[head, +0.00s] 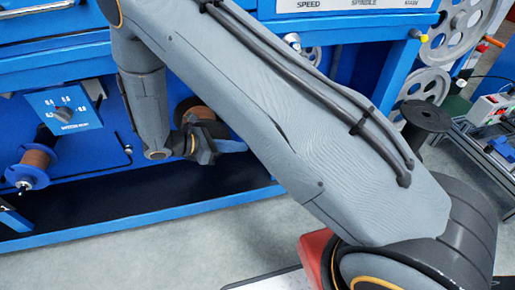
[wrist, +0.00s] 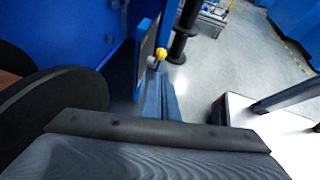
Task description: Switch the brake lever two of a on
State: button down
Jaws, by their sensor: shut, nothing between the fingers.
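A yellow ball knob (wrist: 161,54), which may belong to a brake lever, shows in the wrist view beside a blue machine panel. Its stem is mostly hidden, and I cannot tell whether it is lever two of a or how it is set. My gripper (wrist: 160,92) is shut and empty, its bluish fingers pointing toward the knob, apparently with a gap between. In the head view my gripper (head: 232,146) is low in front of the blue machine, right of a brown wire spool (head: 190,106). My arm covers much of the machine there.
A dark spool (wrist: 45,105) is close on the left in the wrist view. In the head view a dial panel (head: 65,107) and another wire spool (head: 36,162) are at left. A black spool (head: 425,118) and grey wheels (head: 425,95) stand at right. The floor in front is clear.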

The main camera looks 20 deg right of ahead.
jog(key=b+x, duration=0.1)
jog(key=x, duration=0.9)
jog(key=shift+a, duration=0.15)
jog(key=shift+r, duration=0.1)
